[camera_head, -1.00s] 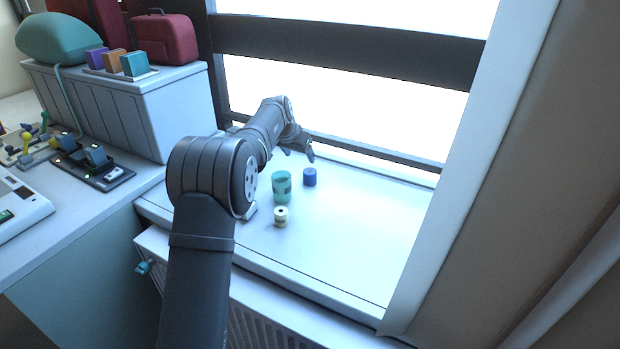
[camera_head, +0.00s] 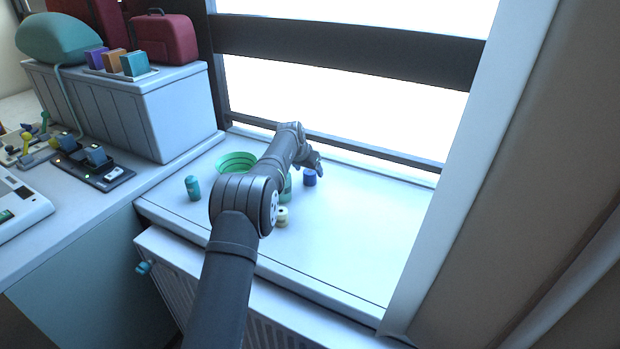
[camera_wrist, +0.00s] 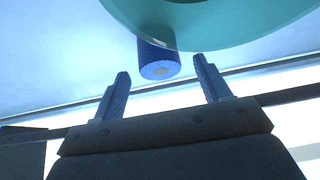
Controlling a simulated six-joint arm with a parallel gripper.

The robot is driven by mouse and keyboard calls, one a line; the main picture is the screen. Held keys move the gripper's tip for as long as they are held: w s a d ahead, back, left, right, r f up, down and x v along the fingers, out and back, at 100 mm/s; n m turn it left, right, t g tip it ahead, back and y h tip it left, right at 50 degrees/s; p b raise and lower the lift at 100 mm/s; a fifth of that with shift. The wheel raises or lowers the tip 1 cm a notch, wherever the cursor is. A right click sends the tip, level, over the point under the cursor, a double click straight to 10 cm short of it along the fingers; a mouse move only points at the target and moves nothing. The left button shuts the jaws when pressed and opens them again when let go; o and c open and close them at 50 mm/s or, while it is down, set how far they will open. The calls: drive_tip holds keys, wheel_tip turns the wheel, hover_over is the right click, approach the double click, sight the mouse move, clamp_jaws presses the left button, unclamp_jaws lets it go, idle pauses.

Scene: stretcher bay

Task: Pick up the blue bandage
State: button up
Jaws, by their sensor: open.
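The blue bandage (camera_head: 309,178) is a short blue roll standing on the white window sill. My gripper (camera_head: 310,166) is just above and beside it in the head view, with its fingers angled down. In the wrist view the bandage (camera_wrist: 159,60) lies ahead of my gripper (camera_wrist: 164,80), beyond the tips and roughly between their lines. The fingers are apart with nothing between them. A teal cup covers part of the bandage at the top of the wrist view.
The teal cup (camera_wrist: 215,22) is close to the bandage; my arm mostly hides it in the head view. A cream spool (camera_head: 281,218) stands nearer. A green bowl (camera_head: 232,158) and teal bottle (camera_head: 192,188) stand left. The sill's right side is clear.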

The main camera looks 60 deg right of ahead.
drive_tip(key=shift+d+f, duration=0.35)
drive_tip(key=shift+f, duration=0.25)
drive_tip(key=c, duration=1.1)
drive_tip(key=shift+r, duration=0.1)
